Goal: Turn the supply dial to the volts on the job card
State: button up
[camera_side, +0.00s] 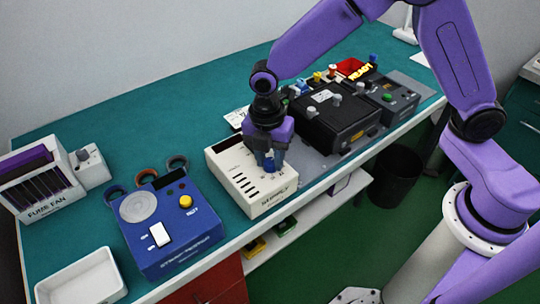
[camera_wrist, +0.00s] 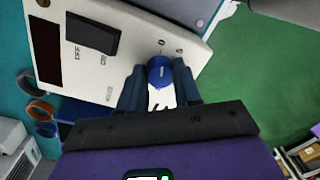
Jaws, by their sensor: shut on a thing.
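The white supply box (camera_side: 240,186) stands near the front edge of the bench, with SUPPLY on its front. In the wrist view the supply panel (camera_wrist: 125,75) shows a dark display window (camera_wrist: 46,48), a black on/off switch (camera_wrist: 92,36) and the blue supply dial (camera_wrist: 160,72), with 0 and 5 printed near it. My gripper (camera_side: 269,160) points down at the box. In the wrist view its fingers (camera_wrist: 160,90) are shut on the dial from both sides. Part of the scale is hidden. A white card (camera_side: 236,117), perhaps the job card, lies behind the box; its writing is unreadable.
A blue test box (camera_side: 180,255) with a white switch stands to the left, beside coloured rings (camera_side: 146,176), a white tray (camera_side: 82,282) and the fume fan (camera_side: 50,185). Black equipment (camera_side: 335,125) stands close on the right. A red bin (camera_side: 350,67) is farther back.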

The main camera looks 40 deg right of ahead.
jog(key=shift+m, duration=0.3)
jog(key=m, duration=0.8)
jog(key=shift+d+m+y, duration=0.1)
jog(key=shift+m+y, duration=0.2)
jog(key=shift+m, duration=0.1)
jog(key=m, duration=0.4)
jog(key=shift+s+m, duration=0.1)
jog(key=shift+m, duration=2.1)
jog(key=o, duration=1.1)
jog(key=shift+c, duration=0.2)
jog(key=shift+r, duration=0.1)
